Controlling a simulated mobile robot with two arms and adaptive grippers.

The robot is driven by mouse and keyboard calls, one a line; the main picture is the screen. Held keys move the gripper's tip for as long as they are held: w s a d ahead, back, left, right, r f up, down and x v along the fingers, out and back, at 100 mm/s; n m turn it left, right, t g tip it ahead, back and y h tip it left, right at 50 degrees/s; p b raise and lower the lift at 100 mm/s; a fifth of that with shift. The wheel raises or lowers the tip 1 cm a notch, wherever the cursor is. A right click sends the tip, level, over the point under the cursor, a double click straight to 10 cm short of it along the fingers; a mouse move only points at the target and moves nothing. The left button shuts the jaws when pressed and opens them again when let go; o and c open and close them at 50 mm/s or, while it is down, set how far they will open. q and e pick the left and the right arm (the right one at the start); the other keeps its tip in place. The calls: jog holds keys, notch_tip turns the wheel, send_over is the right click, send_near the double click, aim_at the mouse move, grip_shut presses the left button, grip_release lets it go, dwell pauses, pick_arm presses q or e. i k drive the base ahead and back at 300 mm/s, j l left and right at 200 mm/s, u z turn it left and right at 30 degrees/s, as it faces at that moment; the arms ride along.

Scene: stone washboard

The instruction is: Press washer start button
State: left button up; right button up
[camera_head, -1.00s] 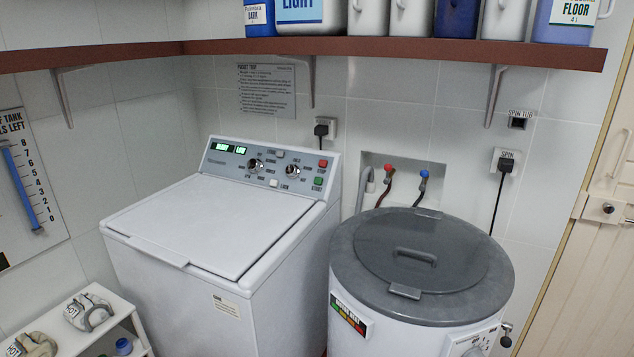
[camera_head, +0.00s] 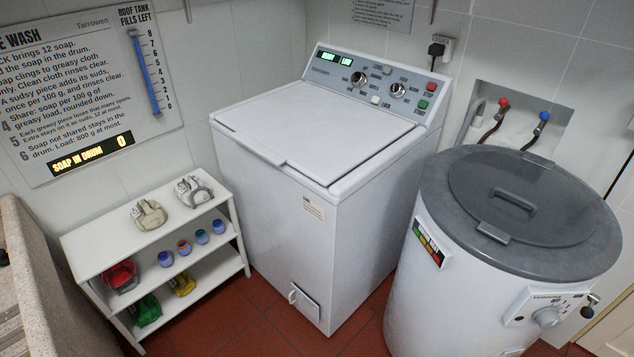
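The washer (camera_head: 270,190) is a white top-loader in the middle of the head view, with its lid (camera_head: 315,130) shut. Its grey control panel (camera_head: 378,82) runs along the back top edge, with two lit green displays (camera_head: 336,59) and two dark dials. At the panel's right end is a green start button (camera_head: 422,104) below a red stop button (camera_head: 431,87). Neither of my grippers shows in the view.
A grey-lidded spin tub (camera_head: 520,195) stands close on the washer's right. A white shelf (camera_head: 110,235) with cloth bundles and small jars is at the left. A stone edge (camera_head: 25,270) is at far left. Red floor shows between.

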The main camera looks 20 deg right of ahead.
aim_at(422, 104)
jog(key=i+l+z, duration=0.2)
jog(key=i, duration=0.25)
jog(key=i+l+z, duration=0.1)
jog(key=i+z, duration=0.15)
jog(key=i, duration=0.2)
